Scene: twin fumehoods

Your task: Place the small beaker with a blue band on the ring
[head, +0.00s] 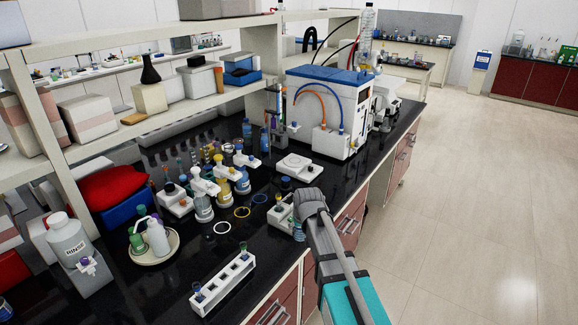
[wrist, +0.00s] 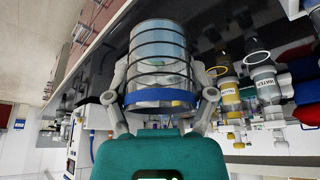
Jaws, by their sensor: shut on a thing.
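My gripper (wrist: 160,98) is shut on a clear small beaker with a blue band (wrist: 162,99); dark lines ring its wall. The wrist view is upside down, with one finger on each side of the beaker. In the head view the held beaker (head: 299,232) shows only in part beside my arm, near the bench's front edge. Three flat rings lie on the black bench top to its left: a white ring (head: 222,228), a yellow ring (head: 242,212) and a blue ring (head: 260,198). All three look empty.
A white tube rack (head: 222,283) stands at the front. A white balance-like device (head: 299,168) and a blue-topped machine (head: 325,110) are farther back. Bare bench lies around the rings.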

